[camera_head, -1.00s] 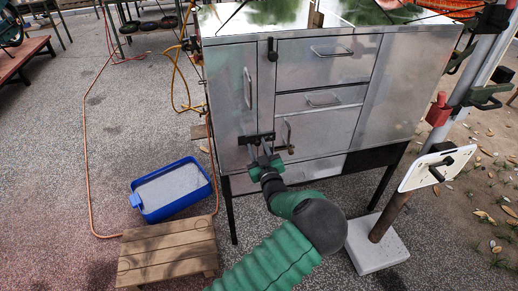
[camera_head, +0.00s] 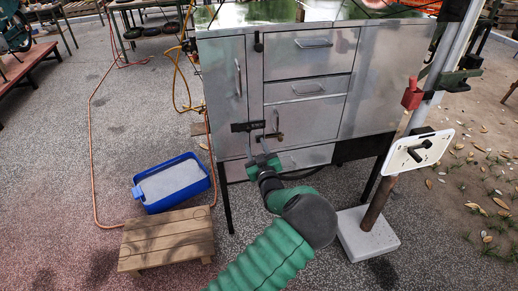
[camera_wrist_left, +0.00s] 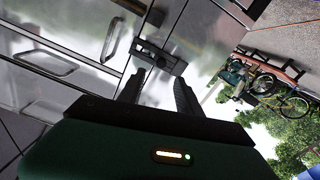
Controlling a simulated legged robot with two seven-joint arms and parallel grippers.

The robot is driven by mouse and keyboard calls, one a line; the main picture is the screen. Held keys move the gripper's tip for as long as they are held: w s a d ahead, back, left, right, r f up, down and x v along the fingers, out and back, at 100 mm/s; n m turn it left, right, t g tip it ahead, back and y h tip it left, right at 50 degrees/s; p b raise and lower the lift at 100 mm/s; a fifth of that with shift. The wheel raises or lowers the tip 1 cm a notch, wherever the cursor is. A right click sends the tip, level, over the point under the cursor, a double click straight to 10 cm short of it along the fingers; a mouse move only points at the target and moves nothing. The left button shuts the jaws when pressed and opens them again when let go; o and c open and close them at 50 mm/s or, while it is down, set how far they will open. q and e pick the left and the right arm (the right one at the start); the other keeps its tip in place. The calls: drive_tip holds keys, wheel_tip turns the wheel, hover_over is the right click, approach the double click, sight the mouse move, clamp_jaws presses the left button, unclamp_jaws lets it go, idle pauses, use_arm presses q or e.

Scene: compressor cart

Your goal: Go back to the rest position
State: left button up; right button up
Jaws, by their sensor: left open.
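My left gripper (camera_head: 263,148) is in front of the lower middle of a metal cabinet (camera_head: 390,75). Its jaws are open, and in the left wrist view the two dark fingers (camera_wrist_left: 158,88) stand apart with nothing between them. A black latch bar (camera_head: 247,127) is on the cabinet front just above the fingertips; it also shows beyond the fingers in the left wrist view (camera_wrist_left: 158,57). Whether the fingers touch the cabinet front cannot be told. My right gripper is in neither view.
A wooden stool (camera_head: 167,236) and a blue tub (camera_head: 165,206) stand on the ground at the left. A white-based post (camera_head: 368,236) with a white plate (camera_head: 418,150) stands at the right. An orange hose (camera_head: 91,150) runs along the ground.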

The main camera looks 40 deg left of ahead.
use_arm(q)
drive_tip(key=s+d+f+m+g+h, duration=0.2)
drive_tip(key=s+d+f+h, duration=0.2)
drive_tip(key=d+h, duration=0.15)
drive_tip(key=s+d+f+m+g+h, duration=0.2)
drive_tip(key=s+d+f+m+h, duration=0.15)
drive_tip(key=d, duration=0.35)
drive_tip(key=s+d+r+m+g+h, duration=0.15)
drive_tip(key=s+d+m, duration=0.3)
drive_tip(key=s, duration=0.65)
drive_tip(key=s+d+f+m+g+h, duration=0.1)
drive_tip(key=s+d+m+g+h, duration=0.2)
drive_tip(key=s+d, duration=0.5)
drive_tip(key=w+a+p+v, duration=0.1)
drive_tip(key=w+p+v, duration=0.1)
drive_tip(key=p+v, duration=0.9)
drive_tip(key=w+a+r+p+v, duration=0.1)
drive_tip(key=p+v, duration=1)
drive_tip(key=shift+w+r, duration=0.3)
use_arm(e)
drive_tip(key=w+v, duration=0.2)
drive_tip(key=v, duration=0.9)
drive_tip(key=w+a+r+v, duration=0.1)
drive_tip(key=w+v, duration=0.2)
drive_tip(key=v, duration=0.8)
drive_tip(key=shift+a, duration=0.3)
